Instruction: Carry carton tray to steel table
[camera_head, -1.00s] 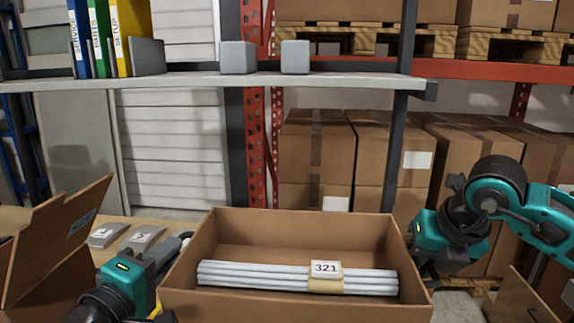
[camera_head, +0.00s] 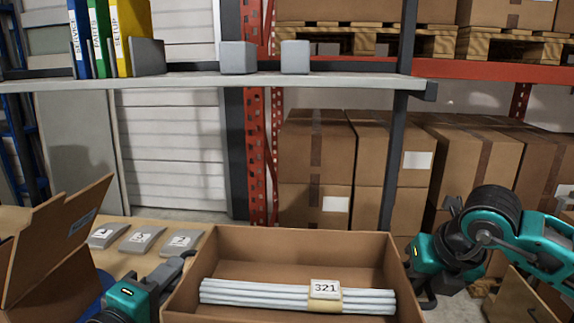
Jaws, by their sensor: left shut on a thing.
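The carton tray (camera_head: 302,239), an open brown box, fills the bottom middle of the head view; its lower part is cut off. I cannot identify a steel table in this view.
A wooden surface (camera_head: 128,262) at left carries several numbered grey pieces (camera_head: 138,238). An open carton (camera_head: 48,240) with raised flaps stands at far left. A grey shelf (camera_head: 200,82) with binders crosses above. Stacked boxes (camera_head: 317,155) stand behind.

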